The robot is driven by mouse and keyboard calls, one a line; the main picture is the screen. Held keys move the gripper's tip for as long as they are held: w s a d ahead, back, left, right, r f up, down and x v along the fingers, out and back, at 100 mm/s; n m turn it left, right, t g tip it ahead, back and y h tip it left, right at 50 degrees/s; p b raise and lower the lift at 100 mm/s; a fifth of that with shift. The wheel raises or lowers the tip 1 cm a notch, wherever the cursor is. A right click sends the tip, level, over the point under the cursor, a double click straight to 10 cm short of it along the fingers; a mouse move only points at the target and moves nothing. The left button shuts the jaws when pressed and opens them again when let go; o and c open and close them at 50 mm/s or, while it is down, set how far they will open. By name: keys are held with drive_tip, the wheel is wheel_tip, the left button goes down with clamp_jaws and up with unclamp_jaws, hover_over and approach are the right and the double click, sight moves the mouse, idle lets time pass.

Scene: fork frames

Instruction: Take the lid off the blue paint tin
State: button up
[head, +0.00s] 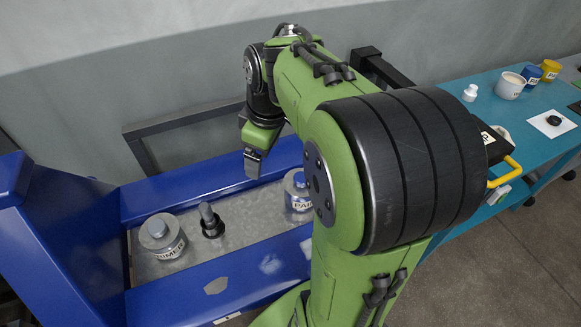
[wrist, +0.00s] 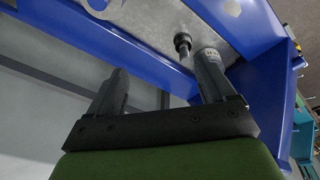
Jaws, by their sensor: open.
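A small blue tin (head: 532,74) with a white label stands on the teal table in the head view, far from my gripper.
A grey tin labelled "PRIMER" (head: 162,237) and a dark upright peg (head: 210,220) stand in the bay, whose blue walls (head: 215,287) rise around them. On the teal table (head: 480,95) stand a white tub (head: 510,86), a yellow tin (head: 551,69) and a small white bottle (head: 470,92).

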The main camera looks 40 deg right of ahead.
drive_tip(key=w+d+f+n+y+p, duration=0.1)
drive_tip(key=d+f+n, duration=0.1)
drive_tip(key=d+f, duration=0.35)
drive_tip(key=w+d+f+n+y+p, duration=0.1)
drive_tip(key=d+f+n, duration=0.1)
drive_tip(key=d, duration=0.7)
drive_tip(key=w+d+f+n+y+p, duration=0.15)
drive_tip(key=d+f, duration=0.25)
drive_tip(key=d, duration=0.4)
drive_tip(key=x, duration=0.6)
drive_tip(key=s+x, duration=0.1)
drive_tip(key=x, duration=0.2)
drive_tip(key=shift+a+f+b, duration=0.3)
drive_tip(key=shift+f+b, duration=0.05)
drive_tip(key=shift+f, duration=0.1)
drive_tip(key=x, duration=0.6)
drive_tip(key=shift+w+a, duration=0.1)
drive_tip(key=shift+w, duration=0.05)
drive_tip(key=shift+r, duration=0.1)
drive_tip(key=shift+c, duration=0.4)
drive_tip(key=c, duration=1.1)
drive_tip(key=shift+o, duration=0.2)
drive_tip(key=shift+r, duration=0.1)
